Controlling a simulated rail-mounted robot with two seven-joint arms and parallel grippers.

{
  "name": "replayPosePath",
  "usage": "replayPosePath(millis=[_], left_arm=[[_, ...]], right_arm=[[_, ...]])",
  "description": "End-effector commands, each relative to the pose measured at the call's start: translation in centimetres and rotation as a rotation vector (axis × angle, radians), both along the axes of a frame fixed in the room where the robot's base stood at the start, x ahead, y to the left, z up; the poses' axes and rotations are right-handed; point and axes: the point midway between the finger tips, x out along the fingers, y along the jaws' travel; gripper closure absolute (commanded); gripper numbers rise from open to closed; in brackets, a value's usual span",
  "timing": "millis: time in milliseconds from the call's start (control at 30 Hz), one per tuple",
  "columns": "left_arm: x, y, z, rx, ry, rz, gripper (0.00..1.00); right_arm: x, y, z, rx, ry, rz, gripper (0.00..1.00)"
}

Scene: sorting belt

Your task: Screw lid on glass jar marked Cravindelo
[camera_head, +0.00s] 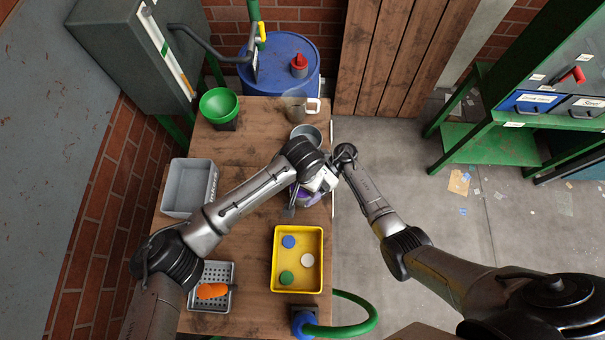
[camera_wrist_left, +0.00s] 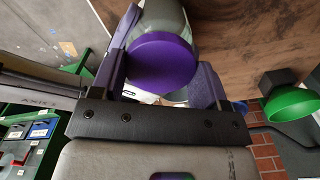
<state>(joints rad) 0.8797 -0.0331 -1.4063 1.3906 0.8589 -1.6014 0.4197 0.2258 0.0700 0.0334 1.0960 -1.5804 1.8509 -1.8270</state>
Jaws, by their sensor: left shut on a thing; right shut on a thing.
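A purple lid (camera_wrist_left: 160,62) is between the two fingers of my left gripper (camera_wrist_left: 163,75) in the left wrist view, and the gripper is shut on it. The lid sits against the end of a greyish glass jar (camera_wrist_left: 172,18); I cannot tell whether it is threaded on. In the head view a bit of purple shows beside my right gripper (camera_head: 327,180), which is shut at the jar near the table's right edge. My arms hide most of the jar there, and no name on it can be read.
A yellow tray (camera_head: 275,262) holds blue, white and green lids. A grey bin (camera_head: 184,190), a perforated tray (camera_head: 232,272) with an orange item, a green bowl (camera_head: 219,104), a clear pitcher (camera_head: 294,105) and a grey pot (camera_head: 307,132) stand on the wooden table (camera_head: 250,160).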

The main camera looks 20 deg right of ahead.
Motion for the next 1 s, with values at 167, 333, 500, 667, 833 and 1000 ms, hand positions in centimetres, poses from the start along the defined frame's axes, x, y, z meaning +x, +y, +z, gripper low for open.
replayPosePath(millis=[167, 333, 500, 667, 833, 1000], left_arm=[[0.0, 0.0, 0.0, -0.001, -0.001, -0.09, 0.6], [0.0, 0.0, 0.0, -0.001, -0.001, -0.089, 0.21], [0.0, 0.0, 0.0, 0.0, 0.0, -0.088, 0.05], [0.0, 0.0, 0.0, 0.0, 0.0, -0.088, 0.02], [0.0, 0.0, 0.3, -0.001, -0.001, -0.088, 0.02], [0.0, 0.0, 2.4, -0.002, -0.002, -0.088, 0.02]], right_arm=[[0.0, 0.0, 0.0, 0.0, 0.0, 0.0, 0.92], [0.0, 0.0, 0.0, 0.0, 0.0, 0.0, 0.92], [0.0, 0.0, 0.0, 0.0, 0.0, 0.0, 0.92], [0.0, 0.0, 0.0, 0.0, 0.0, 0.0, 0.92], [0.0, 0.0, 0.0, 0.0, 0.0, 0.0, 0.92], [0.0, 0.0, 0.0, 0.0, 0.0, 0.0, 0.92]])
